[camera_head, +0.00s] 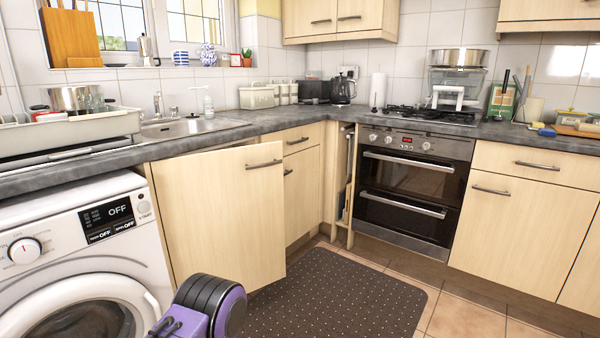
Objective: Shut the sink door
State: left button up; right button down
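The sink door (222,215) is a pale wood panel under the sink counter, left of centre. It stands ajar, swung out from the cabinet, with a dark gap along its top; its bar handle (264,164) is near the upper right corner. A purple and black ribbed part (212,308), seemingly my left gripper, shows at the bottom edge in front of the door's lower part. It looks empty, but its fingers cannot be made out and the rest is cut off. Whether it touches the door cannot be told. My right gripper is not in view.
A washing machine (75,225) stands left of the door. The sink (190,127) is in the counter above. A dark dotted mat (335,300) covers the floor to the right. A narrow door (346,190) beside the oven (412,185) also stands open.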

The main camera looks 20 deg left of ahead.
aim_at(222, 211)
jog(key=u, duration=0.25)
jog(key=i, duration=0.75)
jog(key=u, duration=0.55)
